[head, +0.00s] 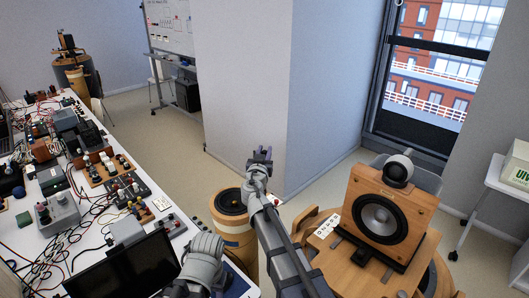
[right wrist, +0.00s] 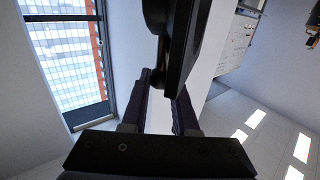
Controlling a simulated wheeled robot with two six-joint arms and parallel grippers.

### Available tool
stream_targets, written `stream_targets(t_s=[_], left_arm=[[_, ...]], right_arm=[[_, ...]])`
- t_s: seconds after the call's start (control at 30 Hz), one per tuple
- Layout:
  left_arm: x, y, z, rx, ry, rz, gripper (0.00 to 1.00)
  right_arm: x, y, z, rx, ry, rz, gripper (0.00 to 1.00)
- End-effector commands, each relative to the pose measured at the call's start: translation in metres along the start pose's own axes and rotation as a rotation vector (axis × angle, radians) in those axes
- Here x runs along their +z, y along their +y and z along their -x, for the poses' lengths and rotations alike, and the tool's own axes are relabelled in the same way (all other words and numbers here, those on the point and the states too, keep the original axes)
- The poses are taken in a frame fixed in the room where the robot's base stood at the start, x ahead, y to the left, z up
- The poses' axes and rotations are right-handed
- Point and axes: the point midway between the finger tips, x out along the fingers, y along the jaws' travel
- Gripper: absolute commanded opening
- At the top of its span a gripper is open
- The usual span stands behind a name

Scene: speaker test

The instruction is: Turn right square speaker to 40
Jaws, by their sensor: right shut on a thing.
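The square speaker (head: 414,221) is a wooden box with a dark round cone. It stands upright on a dark base at the right of the head view.
The speaker's round wooden table (head: 340,272) is at the lower right. A wooden drum with a black top (head: 232,201) stands left of my right arm. A long white bench (head: 85,255) crowded with devices and cables fills the left. A grey pillar (head: 240,90) stands behind my gripper.

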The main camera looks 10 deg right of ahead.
Motion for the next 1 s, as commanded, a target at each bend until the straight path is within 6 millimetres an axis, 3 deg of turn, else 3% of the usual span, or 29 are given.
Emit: stream_targets(t_s=[0.33, 0.87, 0.9, 1.0], left_arm=[[0.0, 0.0, -0.0001, 0.0, 0.0, 0.0, 0.5], [0.0, 0.0, 0.0, 0.0, 0.0, 0.0, 0.5], [0.0, 0.0, 0.0, 0.0, 0.0, 0.0, 0.5], [0.0, 0.0, 0.0, 0.0, 0.0, 0.0, 0.5]], right_arm=[[0.0001, -0.0007, -0.0007, 0.135, 0.0, 0.0, 0.0], [0.0, 0.0001, -0.0002, 0.158, 0.0, 0.0, 0.0], [0.0, 0.0001, -0.0002, 0.158, 0.0, 0.0, 0.3], [0.0, 0.0001, -0.0002, 0.158, 0.0, 0.0, 0.41]])
